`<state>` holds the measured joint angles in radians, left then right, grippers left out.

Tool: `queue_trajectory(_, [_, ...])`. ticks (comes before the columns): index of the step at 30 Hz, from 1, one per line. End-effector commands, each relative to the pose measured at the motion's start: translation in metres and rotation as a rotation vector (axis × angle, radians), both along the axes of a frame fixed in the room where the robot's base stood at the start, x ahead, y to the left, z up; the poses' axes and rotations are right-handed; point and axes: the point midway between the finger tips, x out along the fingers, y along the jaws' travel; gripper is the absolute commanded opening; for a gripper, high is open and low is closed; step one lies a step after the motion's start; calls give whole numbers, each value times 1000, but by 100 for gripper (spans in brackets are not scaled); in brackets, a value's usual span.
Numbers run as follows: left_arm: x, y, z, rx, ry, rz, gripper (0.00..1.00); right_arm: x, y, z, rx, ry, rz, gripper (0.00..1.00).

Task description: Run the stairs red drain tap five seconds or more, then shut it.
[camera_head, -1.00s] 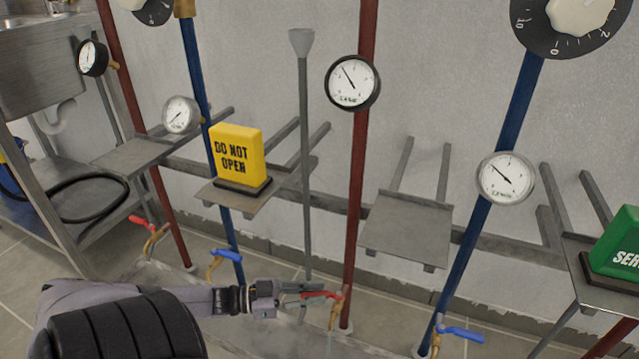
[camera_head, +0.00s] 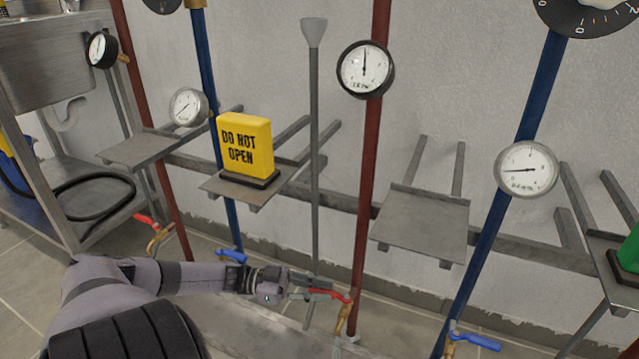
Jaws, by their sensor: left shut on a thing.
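A red-handled drain tap (camera_head: 330,294) with a brass body sits low on the middle red pipe (camera_head: 366,200). My left gripper (camera_head: 308,296) reaches in from the left and is shut on the red handle. The handle lies roughly level, pointing left from the tap body. Whether water runs from the spout is too small to tell. A round gauge (camera_head: 365,69) on the same pipe has its needle pointing nearly straight up. Another red-handled tap (camera_head: 148,224) is on the far left red pipe. My right gripper is out of view.
Blue-handled taps (camera_head: 231,255) (camera_head: 475,341) are on the blue pipes. A yellow "DO NOT OPEN" sign (camera_head: 245,145) stands on a shelf. An empty shelf (camera_head: 420,225) is right of the middle red pipe. A green sign (camera_head: 628,250) is at the right edge.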

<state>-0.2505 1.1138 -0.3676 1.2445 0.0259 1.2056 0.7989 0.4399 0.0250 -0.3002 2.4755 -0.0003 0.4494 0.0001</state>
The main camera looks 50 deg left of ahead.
Motion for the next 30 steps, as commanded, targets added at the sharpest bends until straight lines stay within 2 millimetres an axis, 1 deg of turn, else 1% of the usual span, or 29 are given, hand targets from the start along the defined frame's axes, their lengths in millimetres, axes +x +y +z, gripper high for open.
queue_trajectory(1, [2,1,1,-1,-2,6,18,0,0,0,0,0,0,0])
queue_trajectory(10, [1,0,0,0,-1,3,38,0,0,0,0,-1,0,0])
queue_trajectory(20, [-1,3,0,1,1,2,38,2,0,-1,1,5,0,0])
queue_trajectory(23, [-8,11,-1,3,2,4,38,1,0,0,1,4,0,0])
queue_trajectory(30, [-39,50,-1,4,3,4,38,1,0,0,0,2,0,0])
